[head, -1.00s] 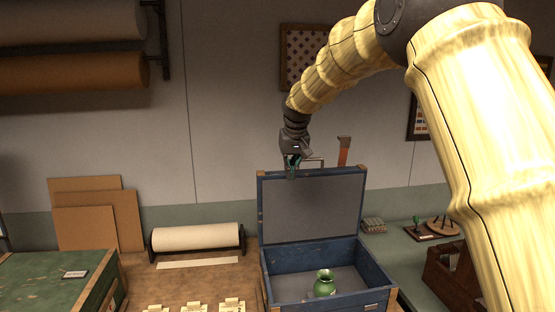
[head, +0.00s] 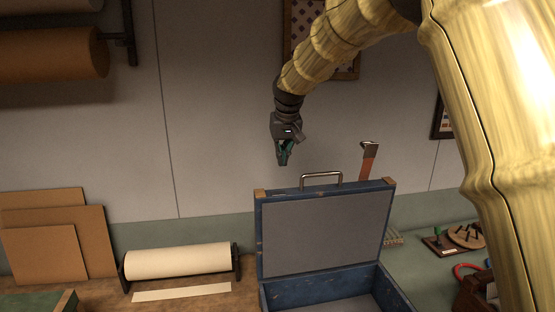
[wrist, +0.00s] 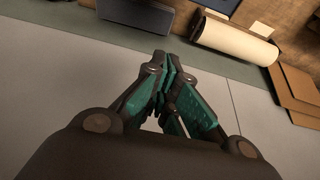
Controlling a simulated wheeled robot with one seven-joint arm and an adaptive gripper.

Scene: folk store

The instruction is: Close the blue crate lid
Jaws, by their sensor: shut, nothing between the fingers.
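The blue crate (head: 330,292) stands on the wooden counter at the bottom of the head view, cut off by the frame. Its lid (head: 322,236) stands open, nearly upright, with the grey inner face toward me and a metal handle (head: 321,175) on its top edge. My gripper (head: 284,158) is shut and empty, its fingertips just above the lid's top edge in the picture, left of the handle. I cannot tell its depth from the lid. In the wrist view, the gripper (wrist: 163,62) shows closed teal fingers. A dark panel at the top there may be the lid.
A paper roll (head: 178,261) and brown boards (head: 60,246) are left of the crate. An orange-handled tool (head: 368,160) shows behind the lid at right. A round wooden stand (head: 466,236) sits further right. Bare wall lies behind my gripper.

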